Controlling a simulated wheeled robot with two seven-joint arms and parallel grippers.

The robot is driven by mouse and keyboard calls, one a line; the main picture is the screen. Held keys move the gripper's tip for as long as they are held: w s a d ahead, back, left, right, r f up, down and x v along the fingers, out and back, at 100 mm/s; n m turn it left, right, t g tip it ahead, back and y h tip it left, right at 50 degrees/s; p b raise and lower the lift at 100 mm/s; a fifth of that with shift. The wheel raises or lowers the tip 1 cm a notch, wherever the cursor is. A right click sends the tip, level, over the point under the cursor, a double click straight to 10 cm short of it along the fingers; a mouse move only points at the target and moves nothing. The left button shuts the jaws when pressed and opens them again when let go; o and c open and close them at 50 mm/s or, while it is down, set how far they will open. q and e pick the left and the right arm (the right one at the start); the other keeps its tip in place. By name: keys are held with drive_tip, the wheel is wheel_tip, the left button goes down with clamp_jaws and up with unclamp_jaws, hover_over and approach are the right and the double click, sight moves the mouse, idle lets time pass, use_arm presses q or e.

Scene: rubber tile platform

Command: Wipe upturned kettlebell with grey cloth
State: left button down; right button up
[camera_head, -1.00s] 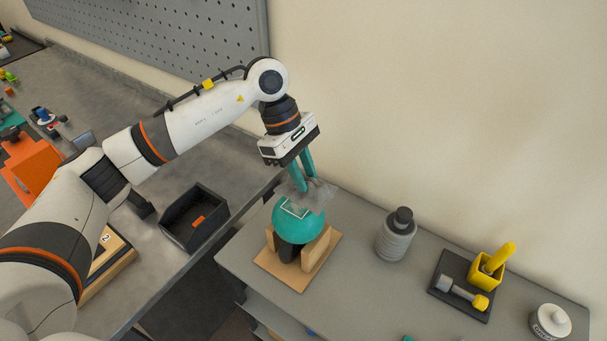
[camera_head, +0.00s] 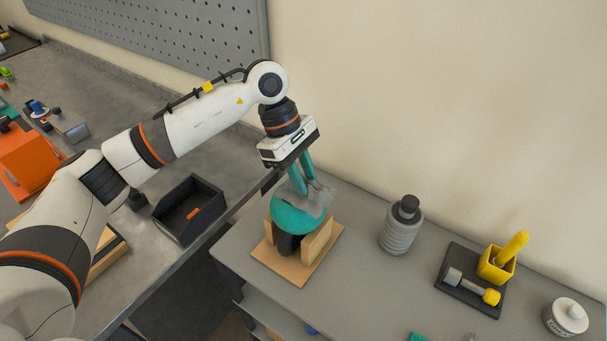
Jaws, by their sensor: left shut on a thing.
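A teal kettlebell (camera_head: 290,220) sits upturned, its round body up and its dark handle (camera_head: 288,244) down between the wooden blocks of a stand (camera_head: 268,262). My left gripper (camera_head: 303,189), with teal fingers, comes from above and is shut on the grey cloth (camera_head: 316,197). The cloth lies over the top right of the kettlebell and seems to touch it. Cloth and fingers hide part of the kettlebell's top. My right gripper is not in view.
A grey bottle with a black cap (camera_head: 401,226) stands right of the stand. Farther right are a black tray (camera_head: 452,296) with a yellow holder (camera_head: 494,266) and small dumbbell (camera_head: 471,287), and a white jar (camera_head: 567,316). A black bin (camera_head: 190,210) sits on the left bench.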

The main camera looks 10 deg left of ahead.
use_arm(q)
drive_tip(key=shift+f+b, duration=0.45)
drive_tip(key=shift+w+a+b, duration=0.25)
drive_tip(key=shift+a+b, duration=0.1)
drive_tip(key=shift+a, duration=0.35)
drive_tip(key=shift+w+a+b, duration=0.25)
drive_tip(key=shift+a+b, duration=0.1)
drive_tip(key=shift+a, duration=0.3)
drive_tip(key=shift+w+a+r, duration=0.1)
drive_tip(key=shift+w+a, duration=0.05)
drive_tip(key=shift+a, duration=0.35)
drive_tip(key=shift+s+d+b, duration=0.35)
drive_tip(key=shift+d, duration=0.55)
drive_tip(key=shift+s+d+b, duration=0.3)
drive_tip(key=shift+d+b, duration=0.05)
drive_tip(key=shift+d, duration=0.55)
drive_tip(key=shift+r+p, duration=1.45)
drive_tip(key=shift+r, duration=2)
drive_tip(key=shift+a, duration=0.1)
